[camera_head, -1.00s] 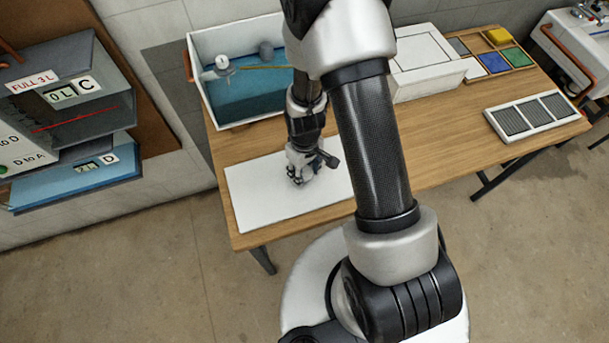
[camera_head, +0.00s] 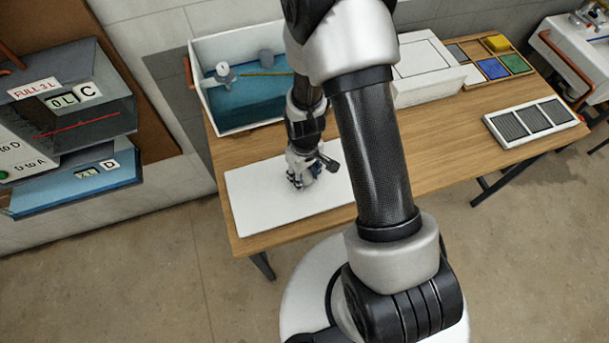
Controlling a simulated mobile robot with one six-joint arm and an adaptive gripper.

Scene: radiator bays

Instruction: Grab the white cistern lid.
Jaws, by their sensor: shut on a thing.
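The white cistern lid (camera_head: 258,205) is a flat white slab at the left end of the wooden table, in front of the open cistern. My gripper (camera_head: 303,181) is at the lid's upper side, right of its middle, and is shut on it. My forearm covers the lid's right end. The fingertips are small and partly hidden, so the exact grip point is hard to see. The open white cistern (camera_head: 207,100) with blue water and a float inside stands behind the lid.
A white box (camera_head: 432,90), a tray of coloured blocks (camera_head: 497,60) and a vent grille (camera_head: 530,120) stand on the right of the table (camera_head: 440,142). Panels with signs (camera_head: 75,100) are at the left. The table's front edge is near the lid.

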